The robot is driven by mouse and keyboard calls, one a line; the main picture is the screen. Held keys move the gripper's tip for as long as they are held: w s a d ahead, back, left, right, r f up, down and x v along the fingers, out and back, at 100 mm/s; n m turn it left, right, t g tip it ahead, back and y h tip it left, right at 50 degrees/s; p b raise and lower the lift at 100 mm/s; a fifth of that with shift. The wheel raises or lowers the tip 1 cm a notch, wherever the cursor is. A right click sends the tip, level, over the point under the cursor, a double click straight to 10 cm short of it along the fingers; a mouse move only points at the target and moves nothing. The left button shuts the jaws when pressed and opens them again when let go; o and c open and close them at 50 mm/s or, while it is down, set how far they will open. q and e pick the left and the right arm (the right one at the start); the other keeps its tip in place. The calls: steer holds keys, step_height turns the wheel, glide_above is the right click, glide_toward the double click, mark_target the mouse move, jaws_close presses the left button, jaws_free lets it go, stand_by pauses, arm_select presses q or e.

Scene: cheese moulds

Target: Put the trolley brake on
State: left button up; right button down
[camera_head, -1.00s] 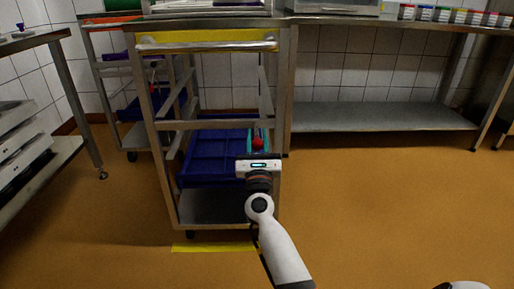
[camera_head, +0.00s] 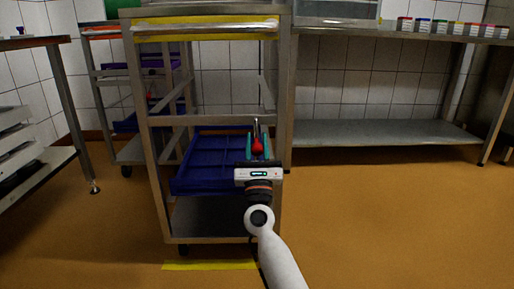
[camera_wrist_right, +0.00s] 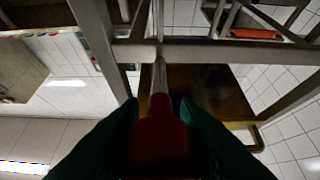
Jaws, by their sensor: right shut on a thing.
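The trolley is a steel frame with a yellow-backed push rail (camera_head: 205,27) at the top and blue trays (camera_head: 212,160) on a lower level. Its brake lever (camera_head: 256,130) is a thin metal rod with a red knob (camera_head: 257,146), at the trolley's front right. My right gripper (camera_head: 258,148) is shut with its teal fingers on either side of the red knob. In the right wrist view the knob (camera_wrist_right: 160,135) sits between the dark green fingers, and the metal rod (camera_wrist_right: 158,78) runs away from it. My left gripper is not in view.
A yellow floor strip (camera_head: 210,266) lies just in front of the trolley's base. A second trolley (camera_head: 100,75) stands behind at the left. A steel bench (camera_head: 385,132) with a lower shelf stands at the right. The floor at the right is clear.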

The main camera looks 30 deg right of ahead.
steer(key=shift+w+d+f+y+b, duration=0.1)
steer(key=shift+w+f+y+b, duration=0.15)
steer(key=shift+f, duration=0.55)
stand_by(0.4)
steer(key=c, duration=1.1)
jaws_free()
steer(key=shift+d, duration=0.1)
steer(key=shift+r, duration=0.1)
